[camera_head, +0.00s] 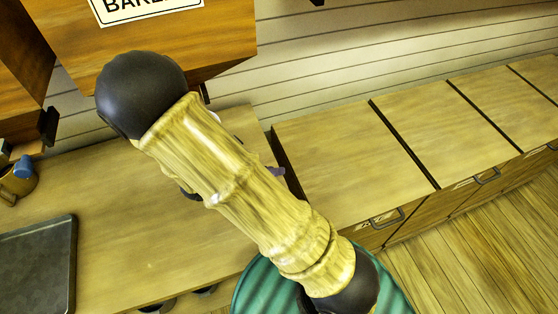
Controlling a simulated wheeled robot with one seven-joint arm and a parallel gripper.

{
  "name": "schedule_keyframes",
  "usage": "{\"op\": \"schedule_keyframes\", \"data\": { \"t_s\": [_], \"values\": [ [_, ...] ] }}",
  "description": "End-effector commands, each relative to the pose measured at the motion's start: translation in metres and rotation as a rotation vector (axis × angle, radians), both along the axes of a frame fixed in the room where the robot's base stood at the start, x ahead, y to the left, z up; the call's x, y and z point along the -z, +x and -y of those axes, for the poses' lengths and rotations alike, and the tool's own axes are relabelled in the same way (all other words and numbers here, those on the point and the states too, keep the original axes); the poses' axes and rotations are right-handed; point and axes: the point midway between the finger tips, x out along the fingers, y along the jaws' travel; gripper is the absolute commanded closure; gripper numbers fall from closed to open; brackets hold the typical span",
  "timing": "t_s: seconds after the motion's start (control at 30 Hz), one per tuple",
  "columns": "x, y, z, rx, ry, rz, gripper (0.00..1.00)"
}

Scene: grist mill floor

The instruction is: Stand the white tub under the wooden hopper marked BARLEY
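The wooden hopper (225,35) hangs at the top left, with a white label (145,6) whose visible letters start "BARL"; the rest is cut off. My own arm crosses in front and hides much of the counter below the hopper. A small white patch shows behind the arm under the hopper; I cannot tell whether it is the white tub. Small dark and purplish bits show at the arm's edges; I cannot tell whether they belong to my gripper. Whether it is open or shut is hidden.
A wooden counter (130,235) runs below the hopper. A dark tray (38,268) lies at its left, with a tan mug-like vessel (18,180) and a blue item (23,166) behind. Another hopper (22,65) stands at far left. Clear cabinet tops (345,150) extend right.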

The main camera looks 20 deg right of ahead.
Motion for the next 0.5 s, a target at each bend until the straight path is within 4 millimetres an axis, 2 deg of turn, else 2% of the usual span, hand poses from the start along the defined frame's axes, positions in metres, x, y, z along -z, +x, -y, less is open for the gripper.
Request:
{"op": "schedule_keyframes", "data": {
  "t_s": [0.03, 0.1, 0.23, 0.33, 0.5],
  "values": [
    [-0.004, -0.012, 0.010, 0.146, 0.099, 0.074, 0.71],
    [-0.006, -0.028, 0.016, 0.355, 0.226, 0.183, 0.71],
    [-0.014, -0.051, 0.017, 0.755, 0.438, 0.407, 0.71],
    [-0.023, -0.060, 0.013, 1.064, 0.582, 0.590, 0.71],
    [-0.049, -0.058, 0.007, 1.596, 0.787, 0.922, 0.71]
  ]
}}
